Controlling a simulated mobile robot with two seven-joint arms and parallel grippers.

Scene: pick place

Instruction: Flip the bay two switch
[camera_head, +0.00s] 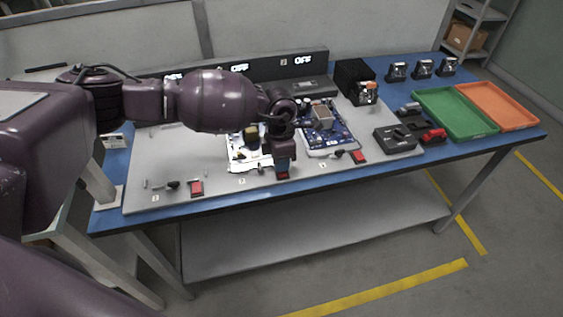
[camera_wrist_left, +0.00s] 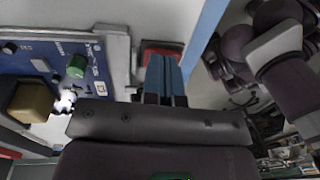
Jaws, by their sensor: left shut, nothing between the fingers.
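The workboard on the table has a row of red switches along its front edge, one in front of each bay. The middle red switch (camera_head: 283,175) is mostly covered by my left gripper (camera_head: 283,166). In the left wrist view this red switch (camera_wrist_left: 164,44) shows just past the blue fingertips (camera_wrist_left: 164,62). The fingers are shut and empty, at or just above the switch; I cannot tell whether they touch it. Another red switch (camera_head: 196,188) lies to the left and one (camera_head: 358,157) to the right. The small bay numbers are too blurred to read surely. My right gripper is out of view.
Displays at the back read OFF (camera_head: 303,60); the leftmost is partly hidden by my arm. Circuit boards (camera_head: 346,143) lie behind the switches. A green tray (camera_head: 483,128) and an orange tray (camera_head: 525,119) stand at the right. A black box (camera_head: 352,73) stands behind.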

